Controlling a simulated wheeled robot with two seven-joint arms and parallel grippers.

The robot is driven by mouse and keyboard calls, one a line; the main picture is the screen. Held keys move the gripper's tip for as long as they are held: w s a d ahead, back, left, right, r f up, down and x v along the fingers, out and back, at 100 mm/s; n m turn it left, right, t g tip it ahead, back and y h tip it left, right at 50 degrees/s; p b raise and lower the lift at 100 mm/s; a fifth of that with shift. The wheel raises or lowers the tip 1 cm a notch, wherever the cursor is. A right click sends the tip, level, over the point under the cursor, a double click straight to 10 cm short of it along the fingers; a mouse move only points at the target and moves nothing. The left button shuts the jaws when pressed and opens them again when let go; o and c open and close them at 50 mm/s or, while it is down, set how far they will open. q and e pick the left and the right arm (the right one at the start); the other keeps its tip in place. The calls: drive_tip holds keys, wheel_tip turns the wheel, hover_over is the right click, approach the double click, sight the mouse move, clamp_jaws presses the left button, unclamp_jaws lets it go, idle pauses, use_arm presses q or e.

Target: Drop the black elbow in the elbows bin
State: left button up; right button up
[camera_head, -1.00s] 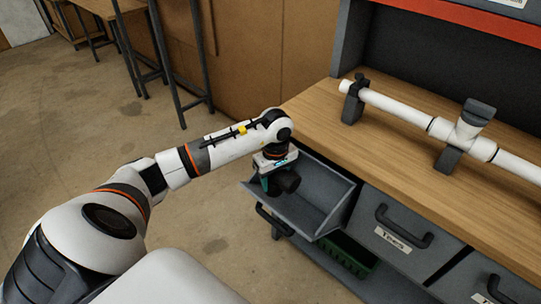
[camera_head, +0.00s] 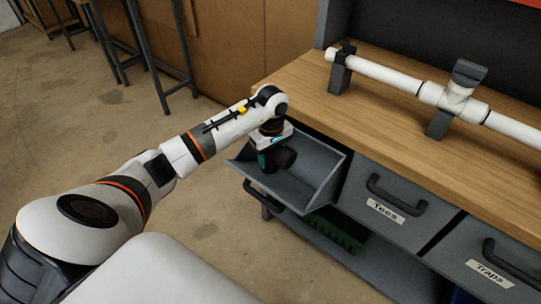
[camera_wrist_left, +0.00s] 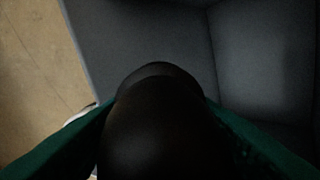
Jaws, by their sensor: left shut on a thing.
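The black elbow (camera_head: 284,158) is held at the end of my left arm, over the open grey bin (camera_head: 312,185) under the workbench's left end. My left gripper (camera_head: 268,160) is shut on the elbow. In the left wrist view the elbow (camera_wrist_left: 155,120) fills the lower middle between the green fingers, with the bin's grey inside (camera_wrist_left: 265,60) behind it. The bin is tipped out and the part of it that shows looks empty. Its front label is not visible. My right gripper is not in view.
Closed drawers labelled Tees (camera_head: 385,210) and Traps (camera_head: 490,268) are to the right of the open bin. A green crate (camera_head: 337,232) sits on the shelf below. A white pipe assembly (camera_head: 400,88) lies in holders on the wooden benchtop (camera_head: 300,90).

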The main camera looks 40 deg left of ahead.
use_arm(q)
drive_tip(key=o, duration=1.1)
wheel_tip(320, 180, up, 12)
drive_tip(key=shift+r+b, duration=0.1)
drive_tip(key=shift+b, duration=0.4)
